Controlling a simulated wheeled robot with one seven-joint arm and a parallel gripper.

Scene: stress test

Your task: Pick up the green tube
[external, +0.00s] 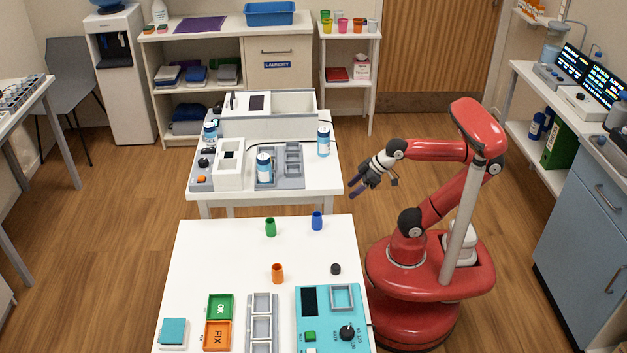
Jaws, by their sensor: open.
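The green tube (270,227) stands upright on the front white table (215,260), toward its far edge. My gripper (357,190) is open and empty. It hangs in the air to the right of the tables, pointing down and left, apart from the green tube. A blue tube (317,221) stands to the right of the green one, on the side nearer my gripper. An orange tube (277,273) stands nearer the camera.
A small black cap (335,269) lies right of the orange tube. A teal device (323,320), a grey rack (262,322), and green (219,306) and orange (217,336) trays fill the table's near part. A rear table (315,180) holds lab equipment.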

